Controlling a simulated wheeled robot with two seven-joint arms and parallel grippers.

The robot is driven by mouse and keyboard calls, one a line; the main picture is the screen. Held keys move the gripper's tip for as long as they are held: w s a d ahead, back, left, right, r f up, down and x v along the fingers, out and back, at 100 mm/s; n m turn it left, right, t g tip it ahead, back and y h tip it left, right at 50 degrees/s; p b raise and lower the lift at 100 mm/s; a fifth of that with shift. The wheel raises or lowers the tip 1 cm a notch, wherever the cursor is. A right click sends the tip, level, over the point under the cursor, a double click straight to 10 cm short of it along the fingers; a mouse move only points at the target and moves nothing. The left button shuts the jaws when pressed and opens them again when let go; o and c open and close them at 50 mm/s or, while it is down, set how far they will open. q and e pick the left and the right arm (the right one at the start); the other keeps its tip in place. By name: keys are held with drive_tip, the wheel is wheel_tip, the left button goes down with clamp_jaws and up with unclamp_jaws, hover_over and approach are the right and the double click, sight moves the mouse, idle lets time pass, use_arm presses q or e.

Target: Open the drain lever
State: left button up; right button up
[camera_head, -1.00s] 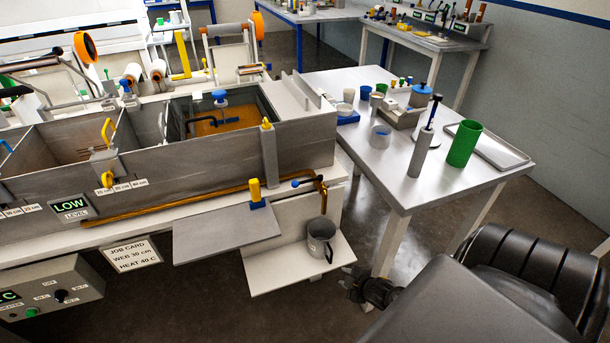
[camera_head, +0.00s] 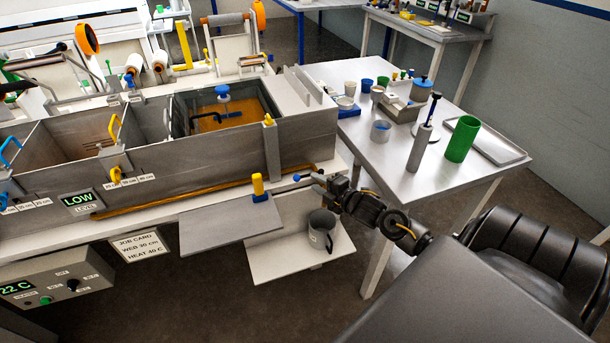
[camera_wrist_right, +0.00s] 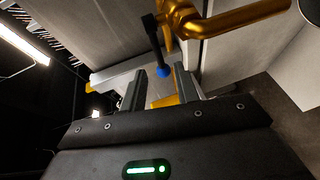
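The drain lever is a thin dark handle with a blue tip (camera_head: 297,178) at the right end of the brass pipe (camera_head: 200,192) along the bath's front. In the right wrist view the black lever with its blue tip (camera_wrist_right: 163,71) hangs beside the brass valve and pipe (camera_wrist_right: 235,20). My right gripper (camera_head: 318,181) is at the lever, its fingers (camera_wrist_right: 159,78) open. The blue tip shows in the gap between the fingertips, and no contact is visible. The gripper hides the pipe's bent outlet end in the head view. My left gripper cannot be made out.
A grey mug (camera_head: 321,232) stands on the low white shelf (camera_head: 285,264) below the gripper. The side table (camera_head: 400,180) with a green cup (camera_head: 462,138) is to the right.

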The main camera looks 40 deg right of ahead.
sight(305, 176)
drive_tip(key=w, duration=0.3)
drive_tip(key=w+f, duration=0.1)
drive_tip(key=w, duration=0.2)
drive_tip(key=shift+w+a+f+p, duration=0.1)
drive_tip(key=shift+w+a+p, duration=0.1)
drive_tip(key=shift+p, duration=0.15)
drive_tip(key=shift+s, duration=0.1)
clamp_jaws()
